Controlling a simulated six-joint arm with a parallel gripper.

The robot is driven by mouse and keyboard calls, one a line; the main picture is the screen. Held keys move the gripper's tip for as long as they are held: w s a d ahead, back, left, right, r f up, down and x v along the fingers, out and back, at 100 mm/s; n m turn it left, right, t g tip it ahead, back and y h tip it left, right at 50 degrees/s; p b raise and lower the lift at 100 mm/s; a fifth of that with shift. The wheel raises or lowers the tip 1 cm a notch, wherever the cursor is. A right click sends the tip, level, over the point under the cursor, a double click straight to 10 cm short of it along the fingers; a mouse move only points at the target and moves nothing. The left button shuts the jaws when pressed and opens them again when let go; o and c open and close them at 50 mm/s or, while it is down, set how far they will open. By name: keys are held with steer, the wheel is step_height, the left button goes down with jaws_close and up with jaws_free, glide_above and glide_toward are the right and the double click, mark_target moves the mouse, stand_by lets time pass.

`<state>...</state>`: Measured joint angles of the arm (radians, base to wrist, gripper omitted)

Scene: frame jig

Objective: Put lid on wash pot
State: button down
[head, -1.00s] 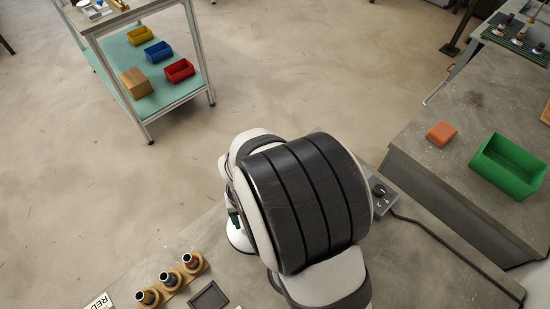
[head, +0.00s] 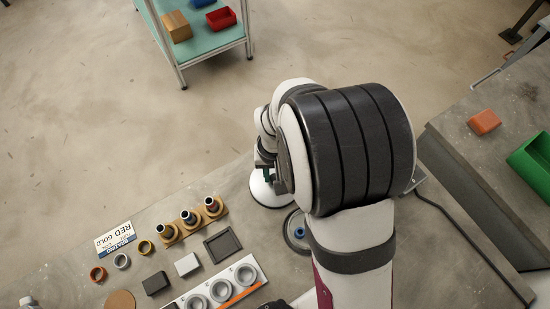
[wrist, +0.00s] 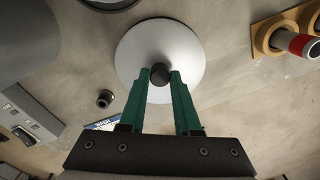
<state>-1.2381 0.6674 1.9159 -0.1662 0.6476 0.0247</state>
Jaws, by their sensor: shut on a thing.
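The lid (wrist: 135,50) is a pale round disc with a black knob (wrist: 160,74) at its middle. My gripper (wrist: 160,77) has two green fingers shut on this knob in the wrist view. In the head view the white lid (head: 268,190) shows just left of my arm, which hides the fingertips. A dark-rimmed round vessel (head: 290,244) with a blue spot stands just below it, partly behind my arm. A label reading WASH (wrist: 103,124) lies near the fingers. What is beneath the lid is hidden, so I cannot tell whether it touches a pot.
A wooden rack with several vials (head: 190,220) stands left of the lid, with a dark square tray (head: 222,246) below it. Rings, small blocks and a white holder with round cups (head: 222,290) lie further down left. A switch box (wrist: 32,122) shows in the wrist view.

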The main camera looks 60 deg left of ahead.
mark_target(275, 177)
step_height(275, 177, up, 12)
steer(key=shift+f, duration=0.25)
steer(key=w+d+r+m, duration=0.4)
steer(key=w+d+m, duration=0.2)
steer(key=w+d, duration=0.9)
steer(key=shift+w+a+f, duration=0.1)
steer(key=shift+a+f, duration=0.1)
steer(key=shift+f, duration=0.5)
steer(key=shift+w+a+f, duration=0.1)
steer(key=shift+a+f, duration=0.15)
steer(key=shift+f, duration=0.5)
steer(key=shift+w+a+f, duration=0.1)
steer(key=shift+a+f, duration=0.1)
steer(key=shift+f, duration=0.5)
steer(key=shift+f, duration=0.2)
steer(key=shift+f, duration=0.6)
